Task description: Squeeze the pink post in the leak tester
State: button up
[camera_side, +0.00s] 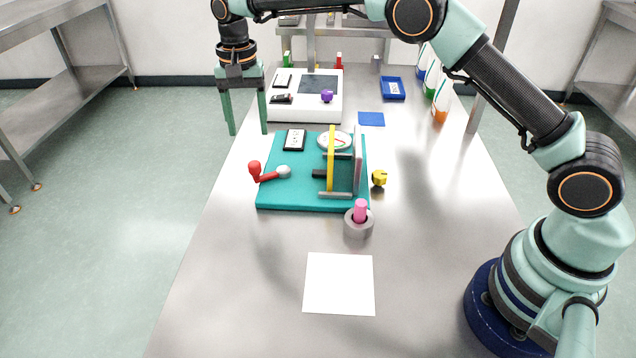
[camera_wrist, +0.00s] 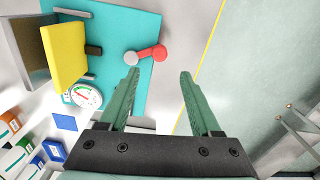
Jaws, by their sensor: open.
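The pink post (camera_side: 361,208) stands in a grey round holder (camera_side: 358,229) just in front of the leak tester's teal base (camera_side: 285,192). The tester carries an upright yellow plate (camera_side: 331,158), a grey plate (camera_side: 357,160), a round dial and a red lever (camera_side: 267,177) with a grey hub. My gripper (camera_side: 247,132) is open and empty, in the air at the far left beyond the tester. In the wrist view my gripper (camera_wrist: 159,74) shows spread fingers with the red lever (camera_wrist: 153,53) and yellow plate (camera_wrist: 64,55) beyond. The pink post is not visible there.
A white machine (camera_side: 290,107) with a purple knob stands behind the tester. A yellow knob (camera_side: 379,178) lies right of the base. A white square (camera_side: 339,284) lies in front. A blue tray (camera_side: 392,88) and several bottles are at the back right.

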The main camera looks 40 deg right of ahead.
jog(key=shift+r, duration=1.45)
jog(key=s+d+r+n+t, duration=0.3)
jog(key=s+d+r, duration=0.65)
jog(key=r, duration=0.25)
jog(key=s+d+f+n+t, duration=0.1)
jog(key=s+d+f+n, duration=0.1)
jog(key=s, duration=0.6)
jog(key=s+d+f+n+t, duration=0.1)
jog(key=s+d+f+n, duration=0.1)
jog(key=s, duration=0.6)
jog(key=shift+s+d+f+n+t, duration=0.3)
jog(key=shift+d+f, duration=0.1)
jog(key=shift+d, duration=0.4)
jog(key=shift+w, duration=0.15)
dwell(1.4)
